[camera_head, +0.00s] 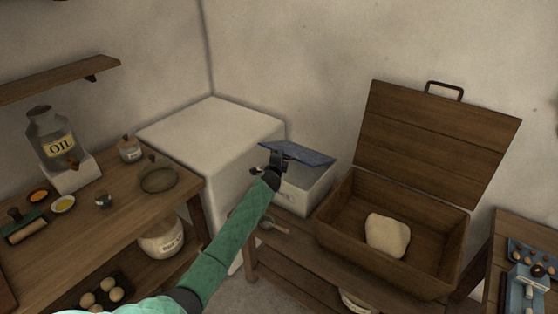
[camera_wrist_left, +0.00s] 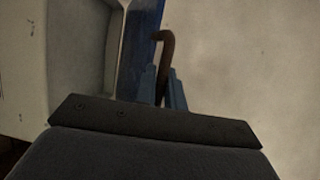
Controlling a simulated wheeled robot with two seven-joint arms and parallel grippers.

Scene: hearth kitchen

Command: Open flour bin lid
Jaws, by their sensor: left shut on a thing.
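The flour bin is a pale box (camera_head: 304,193) on the middle table, with a blue lid (camera_head: 300,153) at its top. The lid is raised and tilted, and a pale gap shows between it and the box. My left gripper (camera_head: 273,160) is at the lid's left side. In the left wrist view, the gripper (camera_wrist_left: 164,88) is shut on the brown lid handle (camera_wrist_left: 167,42). The blue lid (camera_wrist_left: 140,45) stands edge-on there, with the grey bin (camera_wrist_left: 82,45) to its left. The bin's contents are hidden. My right gripper is not in view.
An open wooden chest (camera_head: 340,240) holding dough (camera_head: 387,236) stands right of the bin. A white block (camera_head: 215,130) is behind to the left. A small scoop-like tool (camera_head: 272,226) lies in front of the bin. A wooden table (camera_head: 110,215) holds jars at left.

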